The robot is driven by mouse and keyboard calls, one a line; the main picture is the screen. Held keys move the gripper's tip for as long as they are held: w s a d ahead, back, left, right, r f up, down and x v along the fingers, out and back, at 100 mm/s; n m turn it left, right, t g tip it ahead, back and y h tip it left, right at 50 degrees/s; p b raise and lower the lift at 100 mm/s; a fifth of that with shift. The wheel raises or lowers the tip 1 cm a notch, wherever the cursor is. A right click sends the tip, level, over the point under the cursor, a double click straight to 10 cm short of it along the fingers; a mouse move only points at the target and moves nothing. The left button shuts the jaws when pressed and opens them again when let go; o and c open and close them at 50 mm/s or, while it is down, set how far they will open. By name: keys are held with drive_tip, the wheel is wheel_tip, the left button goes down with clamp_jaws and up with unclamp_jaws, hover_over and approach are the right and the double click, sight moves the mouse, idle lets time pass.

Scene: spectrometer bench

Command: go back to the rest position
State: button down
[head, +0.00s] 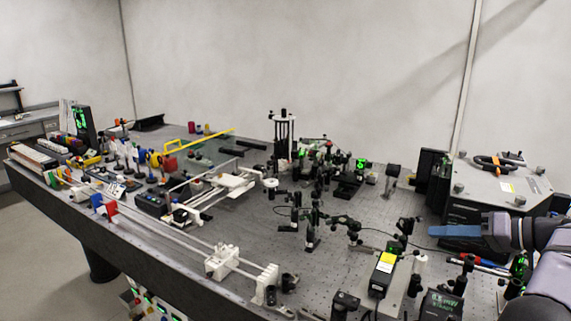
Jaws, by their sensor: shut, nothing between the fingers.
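My gripper (432,231) is at the right of the head view, at the end of my dark arm that comes in from the right edge. Its blue-grey fingers point left and are shut with nothing between them. They appear above the right part of the optical bench (345,262), in front of a large dark instrument box (490,207). The gap between the fingers and the bench top cannot be judged from this one view.
Optical mounts (312,232) crowd the bench centre. A black box with a yellow label (383,270) stands below left of my gripper. White rail carriages (222,262) lie front left. A yellow bar (205,139) rises further back. The air left of my fingers looks clear.

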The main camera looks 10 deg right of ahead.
drive_tip(key=w+a+f+g, duration=0.1)
drive_tip(key=a, duration=0.3)
drive_tip(key=w+a+f+m+g+p, duration=0.1)
drive_tip(key=w+a, duration=0.1)
drive_tip(key=a, duration=0.2)
drive_tip(key=w+a+f+g, duration=0.1)
drive_tip(key=a, duration=0.3)
drive_tip(key=shift+w+a+m+g+p, duration=0.25)
drive_tip(key=shift+w+m+g+p, duration=0.05)
drive_tip(key=shift+w+m+p, duration=0.1)
drive_tip(key=s+a+f+m+g+h+p, duration=0.1)
drive_tip(key=s+a+f+g, duration=0.15)
drive_tip(key=a, duration=0.55)
drive_tip(key=s+a+f+g+p, duration=0.1)
drive_tip(key=s+a+f+g, duration=0.15)
drive_tip(key=a, duration=0.45)
drive_tip(key=s+a+f+n+g+h, duration=0.1)
drive_tip(key=s+a+f+h, duration=0.1)
drive_tip(key=s, duration=0.4)
drive_tip(key=s+a+f+n+g+h, duration=0.1)
drive_tip(key=s+a+f+n+h, duration=0.1)
drive_tip(key=s+a+f, duration=0.2)
drive_tip(key=s+a+f+n+h+p, duration=0.1)
drive_tip(key=s+a+f+n+h, duration=0.1)
drive_tip(key=s+f, duration=0.4)
drive_tip(key=shift+s+a+f+g, duration=0.15)
drive_tip(key=shift+s+a+g, duration=0.35)
drive_tip(key=shift+s, duration=0.45)
